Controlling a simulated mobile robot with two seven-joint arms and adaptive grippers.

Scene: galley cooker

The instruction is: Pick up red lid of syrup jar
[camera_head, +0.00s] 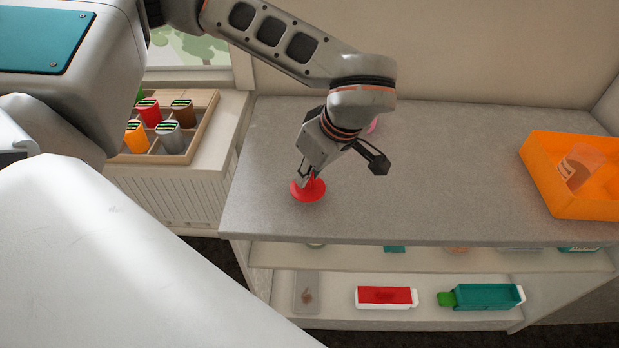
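The red lid (309,194) is a round red disc at the left part of the grey counter top (450,180). My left gripper (308,180) points down at it, with its fingertips at the lid's top, overlapping its middle. The fingers are small and partly merged with the lid, so I cannot tell whether they are closed on it. I cannot tell whether the lid touches the counter or sits just above it. No syrup jar can be made out for certain. My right gripper is not in view.
An orange bin (540,172) with a clear cup (580,167) stands at the counter's right. A pink thing (372,126) is mostly hidden behind my wrist. A wooden rack (209,108) of colored jars stands at left. Shelves below hold red and teal boxes. The counter's middle is clear.

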